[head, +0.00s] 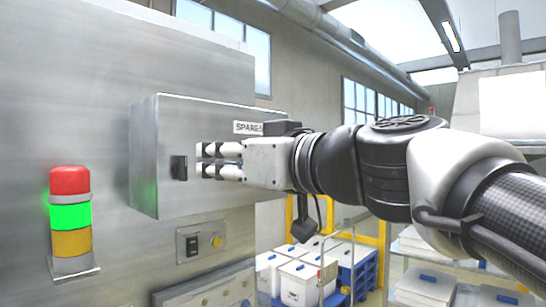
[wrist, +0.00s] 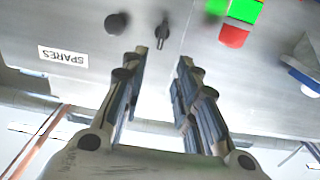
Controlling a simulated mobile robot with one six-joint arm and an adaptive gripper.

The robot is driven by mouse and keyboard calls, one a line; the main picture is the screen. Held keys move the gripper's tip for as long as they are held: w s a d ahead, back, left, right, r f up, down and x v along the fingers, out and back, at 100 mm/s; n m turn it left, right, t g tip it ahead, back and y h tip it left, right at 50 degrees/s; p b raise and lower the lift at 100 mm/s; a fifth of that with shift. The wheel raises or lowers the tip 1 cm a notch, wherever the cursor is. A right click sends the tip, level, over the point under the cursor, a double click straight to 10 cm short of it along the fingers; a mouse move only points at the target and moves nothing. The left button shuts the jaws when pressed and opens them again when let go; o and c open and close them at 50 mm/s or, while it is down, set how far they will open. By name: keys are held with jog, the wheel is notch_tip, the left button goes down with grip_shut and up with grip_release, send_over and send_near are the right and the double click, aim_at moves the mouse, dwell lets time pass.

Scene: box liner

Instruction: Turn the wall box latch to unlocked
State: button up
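The grey wall box (head: 215,130) is fixed to the metal wall, with a SPARES label near its top right. Its latch (head: 179,168) is a small dark handle on the box, upright in the head view. My gripper (head: 203,161) is beside the latch, on its right, with a visible gap. In the wrist view, the latch (wrist: 163,32) lies ahead of the space between my fingertips (wrist: 163,58). The fingers are apart and nothing is between them. The box face (wrist: 85,30) appears upside down there.
A signal tower (head: 70,213) with red, green and amber sections stands on the wall at left; green is lit. A switch panel (head: 201,242) is below the box.

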aim_at(186, 158)
jog(key=p+x, duration=0.2)
jog(key=x, duration=0.9)
jog(key=shift+c, duration=0.4)
grip_shut()
